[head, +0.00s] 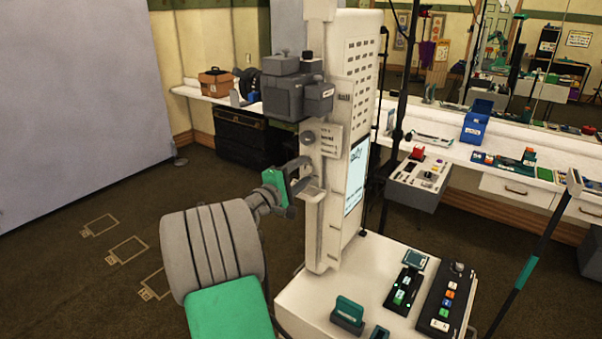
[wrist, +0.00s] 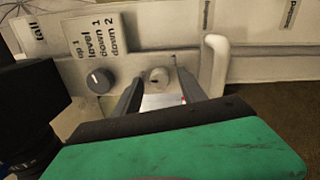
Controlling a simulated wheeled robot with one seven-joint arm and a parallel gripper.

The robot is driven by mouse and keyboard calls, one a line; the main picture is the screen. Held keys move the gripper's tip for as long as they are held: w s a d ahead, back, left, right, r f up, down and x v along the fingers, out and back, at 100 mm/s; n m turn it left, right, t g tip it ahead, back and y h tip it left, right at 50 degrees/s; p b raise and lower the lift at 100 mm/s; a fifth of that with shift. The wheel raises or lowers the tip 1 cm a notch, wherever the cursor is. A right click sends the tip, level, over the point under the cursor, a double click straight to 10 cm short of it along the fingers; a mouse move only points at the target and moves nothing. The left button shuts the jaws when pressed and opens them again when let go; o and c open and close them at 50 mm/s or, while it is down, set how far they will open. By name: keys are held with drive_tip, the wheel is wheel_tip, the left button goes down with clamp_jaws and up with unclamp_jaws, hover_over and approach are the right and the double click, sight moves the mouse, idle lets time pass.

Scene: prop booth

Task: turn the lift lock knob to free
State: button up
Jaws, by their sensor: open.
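A small pale round knob (wrist: 158,76) sits on the off-white column's face in the wrist view, between my fingertips. A larger dark grey knob (wrist: 100,81) is to its left, beside a label reading "up 1, level, down 1, down 2"; it also shows in the head view (head: 307,137). No label reading lock or free is legible, so I cannot tell for sure which is the lift lock knob. My gripper (head: 315,171) is open at the column, fingers pointing at it. It also shows in the wrist view (wrist: 157,70). Contact with the pale knob is unclear.
A pale handle (wrist: 215,65) juts out right of my fingers. A dark grey camera-like head (head: 295,92) is mounted on the column (head: 355,90) above. A white base top (head: 320,293) with control boxes lies below. Open floor is at left.

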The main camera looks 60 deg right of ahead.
drive_tip(key=shift+w+a+f, duration=0.1)
drive_tip(key=shift+a, duration=0.25)
drive_tip(key=w+a+b, duration=0.1)
drive_tip(key=a+b, duration=0.1)
drive_tip(key=a, duration=0.5)
drive_tip(key=shift+b, duration=0.3)
